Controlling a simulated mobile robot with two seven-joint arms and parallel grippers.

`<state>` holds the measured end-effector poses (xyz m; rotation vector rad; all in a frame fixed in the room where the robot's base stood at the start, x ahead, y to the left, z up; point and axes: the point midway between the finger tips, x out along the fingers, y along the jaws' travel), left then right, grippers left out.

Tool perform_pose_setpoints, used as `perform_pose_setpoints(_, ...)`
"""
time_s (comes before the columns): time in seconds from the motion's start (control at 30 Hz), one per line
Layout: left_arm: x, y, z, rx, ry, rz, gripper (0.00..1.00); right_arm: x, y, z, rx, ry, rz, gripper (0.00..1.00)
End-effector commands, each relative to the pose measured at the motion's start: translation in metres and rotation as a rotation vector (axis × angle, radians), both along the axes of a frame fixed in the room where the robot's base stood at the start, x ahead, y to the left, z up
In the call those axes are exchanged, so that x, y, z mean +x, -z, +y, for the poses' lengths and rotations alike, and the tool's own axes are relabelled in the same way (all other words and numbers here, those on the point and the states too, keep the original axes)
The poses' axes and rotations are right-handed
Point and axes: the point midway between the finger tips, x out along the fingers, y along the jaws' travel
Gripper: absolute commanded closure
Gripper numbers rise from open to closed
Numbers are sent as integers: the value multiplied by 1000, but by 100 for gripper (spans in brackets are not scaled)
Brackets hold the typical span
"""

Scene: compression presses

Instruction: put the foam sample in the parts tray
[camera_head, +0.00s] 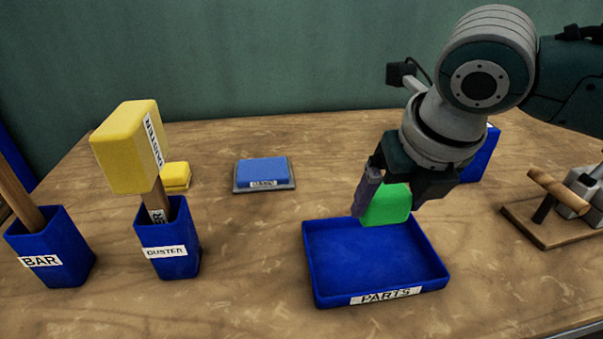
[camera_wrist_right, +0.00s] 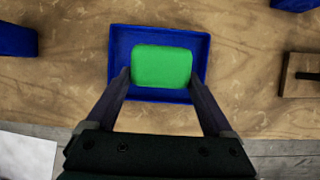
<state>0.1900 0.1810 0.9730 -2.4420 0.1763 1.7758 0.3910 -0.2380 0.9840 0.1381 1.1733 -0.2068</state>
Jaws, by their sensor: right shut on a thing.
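The green foam sample (camera_head: 387,205) is held between the fingers of my right gripper (camera_head: 389,200), which is shut on it. In the head view it is at the back part of the blue parts tray (camera_head: 373,292), with its lower edge near the tray floor; I cannot tell if it touches. The right wrist view shows the foam sample (camera_wrist_right: 161,67) within the outline of the tray (camera_wrist_right: 203,42), with the gripper's fingers (camera_wrist_right: 161,82) on either side. The tray is otherwise empty. My left gripper is not in view.
Left are a blue bar holder (camera_head: 65,250) and a duster holder (camera_head: 180,245) with a yellow duster (camera_head: 122,155). A blue block on a grey plate (camera_head: 263,173) and a yellow block (camera_head: 175,177) lie behind. A wooden-handled press (camera_head: 545,225) stands right. Table around the tray is clear.

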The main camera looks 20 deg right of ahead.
Motion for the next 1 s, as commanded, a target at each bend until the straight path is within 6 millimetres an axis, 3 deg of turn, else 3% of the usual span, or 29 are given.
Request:
perform_pose_setpoints(0.03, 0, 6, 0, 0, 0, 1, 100, -2, 18, 0, 0, 1, 6, 66)
perform_pose_setpoints(0.13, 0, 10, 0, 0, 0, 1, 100, -1, 40, 0, 0, 1, 3, 66)
perform_pose_setpoints(0.37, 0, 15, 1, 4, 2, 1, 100, 0, 62, 0, 0, 0, 0, 66)
perform_pose_setpoints(0.53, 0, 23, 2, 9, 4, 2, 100, 0, 88, 0, 1, 1, 1, 66)
perform_pose_setpoints(1.0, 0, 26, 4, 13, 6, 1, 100, 0, 99, 0, -1, -1, -1, 66)
